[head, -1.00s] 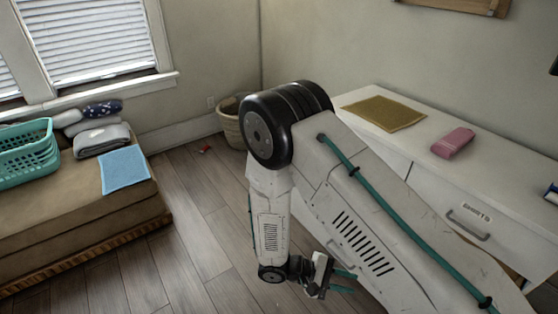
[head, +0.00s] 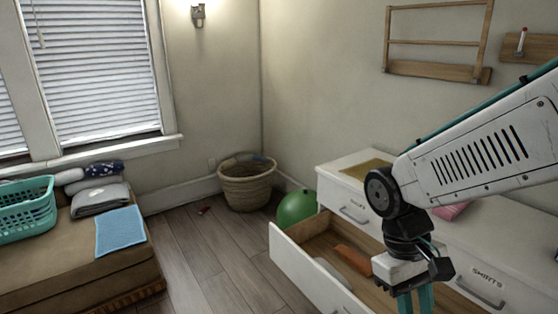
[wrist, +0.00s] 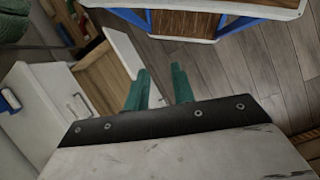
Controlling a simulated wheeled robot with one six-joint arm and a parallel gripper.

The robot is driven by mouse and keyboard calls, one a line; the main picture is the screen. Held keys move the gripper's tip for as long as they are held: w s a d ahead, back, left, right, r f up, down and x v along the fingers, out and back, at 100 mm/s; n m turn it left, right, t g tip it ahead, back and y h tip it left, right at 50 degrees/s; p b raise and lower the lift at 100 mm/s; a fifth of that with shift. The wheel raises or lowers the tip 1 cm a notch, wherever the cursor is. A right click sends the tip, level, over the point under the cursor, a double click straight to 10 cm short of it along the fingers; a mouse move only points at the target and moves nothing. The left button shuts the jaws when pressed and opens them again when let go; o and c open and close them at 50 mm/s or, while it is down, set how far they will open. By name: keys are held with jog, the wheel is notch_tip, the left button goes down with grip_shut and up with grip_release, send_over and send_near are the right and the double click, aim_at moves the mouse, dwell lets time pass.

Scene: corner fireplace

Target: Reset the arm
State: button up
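My gripper (head: 415,300) hangs at the lower right of the head view with its teal fingers pointing down, in front of the white dresser (head: 340,158). In the wrist view the two teal fingers of my gripper (wrist: 160,72) stand apart with nothing between them, so it is open and empty. My arm comes in from the right edge of the head view and bends down at the black joint. The fingertips are cut off by the bottom edge of the head view.
An open drawer (head: 290,262) holds an orange item (head: 353,260) and a pale item (head: 333,273). A green ball (head: 296,207) and wicker basket (head: 246,188) stand behind it. A bench (head: 80,255) with a teal laundry basket (head: 25,205) is left. The floor between is mostly clear.

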jog(key=s+d+r+m+t+y, duration=0.2)
jog(key=s+d+r+m+t, duration=0.1)
jog(key=r, duration=0.6)
jog(key=shift+s+d+r+t+y, duration=0.25)
jog(key=shift+s+d+t, duration=0.35)
jog(key=shift+s+t, duration=0.75)
